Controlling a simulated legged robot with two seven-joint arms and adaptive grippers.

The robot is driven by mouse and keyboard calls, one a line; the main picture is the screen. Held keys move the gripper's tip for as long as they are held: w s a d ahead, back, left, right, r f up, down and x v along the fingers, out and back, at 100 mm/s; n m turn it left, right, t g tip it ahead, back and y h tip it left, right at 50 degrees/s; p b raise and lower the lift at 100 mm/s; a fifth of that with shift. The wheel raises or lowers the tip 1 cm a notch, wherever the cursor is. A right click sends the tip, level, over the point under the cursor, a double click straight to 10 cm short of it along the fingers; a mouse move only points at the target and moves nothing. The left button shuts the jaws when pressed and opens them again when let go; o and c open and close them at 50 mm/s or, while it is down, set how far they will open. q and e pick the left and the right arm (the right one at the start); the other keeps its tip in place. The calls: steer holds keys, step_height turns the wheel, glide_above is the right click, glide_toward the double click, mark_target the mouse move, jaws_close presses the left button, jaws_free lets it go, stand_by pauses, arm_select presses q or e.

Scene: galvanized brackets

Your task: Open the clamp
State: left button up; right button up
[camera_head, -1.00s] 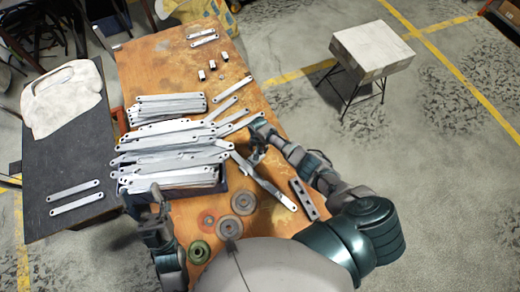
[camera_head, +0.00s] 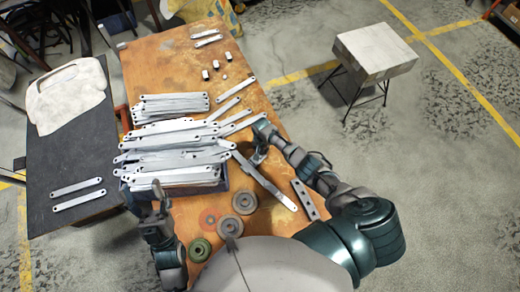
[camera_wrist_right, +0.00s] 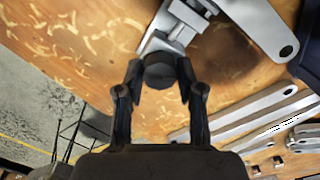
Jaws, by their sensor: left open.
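The clamp (camera_wrist_right: 180,28) is a grey metal piece with a dark round knob (camera_wrist_right: 160,72), at the top of the right wrist view. My right gripper (camera_wrist_right: 160,80) has its two fingers drawn in on either side of the knob and looks shut on it. In the head view, my right gripper (camera_head: 259,150) is by the right edge of the wooden table, beside the bracket pile; it mostly hides the clamp there. My left gripper (camera_head: 157,200) is open and empty, at the table's near left, in front of the pile.
A large pile of galvanized brackets (camera_head: 170,150) rests on a dark crate on the table (camera_head: 165,60). Round discs (camera_head: 244,202) and a perforated bar (camera_head: 305,199) lie nearby. A dark side table (camera_head: 75,150) at left holds two brackets. A stool (camera_head: 374,52) stands at right.

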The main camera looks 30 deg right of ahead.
steer(key=shift+c, duration=1)
steer(key=n, duration=0.9)
steer(key=shift+b, duration=0.3)
steer(key=n, duration=0.4)
steer(key=shift+f, duration=0.1)
steer(key=n+b, duration=0.1)
steer(key=n, duration=0.4)
steer(key=o, duration=1.1)
